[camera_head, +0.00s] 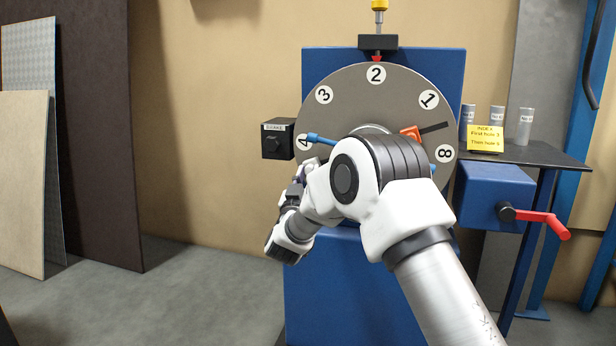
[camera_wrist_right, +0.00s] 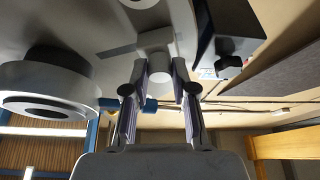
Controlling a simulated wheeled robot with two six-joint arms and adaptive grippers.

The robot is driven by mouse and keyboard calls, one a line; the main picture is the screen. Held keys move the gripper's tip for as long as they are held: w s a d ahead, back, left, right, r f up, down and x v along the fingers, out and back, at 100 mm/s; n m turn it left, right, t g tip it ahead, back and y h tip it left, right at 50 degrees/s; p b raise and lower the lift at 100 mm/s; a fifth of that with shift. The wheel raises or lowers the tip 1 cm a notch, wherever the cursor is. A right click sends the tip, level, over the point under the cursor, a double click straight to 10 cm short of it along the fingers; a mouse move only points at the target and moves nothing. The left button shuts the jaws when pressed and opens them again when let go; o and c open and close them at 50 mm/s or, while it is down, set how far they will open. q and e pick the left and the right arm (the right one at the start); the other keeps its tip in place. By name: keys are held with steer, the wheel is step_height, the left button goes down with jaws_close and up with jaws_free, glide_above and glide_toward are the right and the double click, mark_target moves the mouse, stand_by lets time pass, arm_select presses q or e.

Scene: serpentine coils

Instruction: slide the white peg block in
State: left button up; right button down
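The white peg block (camera_wrist_right: 155,42) shows in the right wrist view against the underside-seen grey dial, its rounded end towards my gripper. My right gripper (camera_wrist_right: 158,72) has its two fingers apart, one on each side of the block's near end. Whether the pads touch it I cannot tell. In the head view my right arm covers the dial's lower middle and the peg block is hidden. My right gripper (camera_head: 297,185) shows only partly there, at the dial's lower left edge. The numbered dial (camera_head: 345,92) has 2 at the top under a red pointer. My left gripper is out of view.
A black brake box (camera_head: 278,139) stands close left of the dial. A blue lever (camera_head: 322,139) and an orange block (camera_head: 411,134) sit at the dial face. A blue box with red crank (camera_head: 540,218) is right. A yellow note (camera_head: 485,138) stands on the shelf.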

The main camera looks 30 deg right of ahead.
steer(key=shift+s+d+r+p, duration=0.3)
steer(key=shift+s+d+p, duration=0.2)
steer(key=shift+s, duration=0.1)
steer(key=shift+s+d+r+p, duration=0.35)
steer(key=shift+s+d, duration=0.15)
steer(key=shift+s, duration=0.1)
steer(key=c, duration=0.9)
jaws_free()
steer(key=shift+f, duration=0.1)
steer(key=shift+c, duration=0.2)
steer(key=v, duration=1.2)
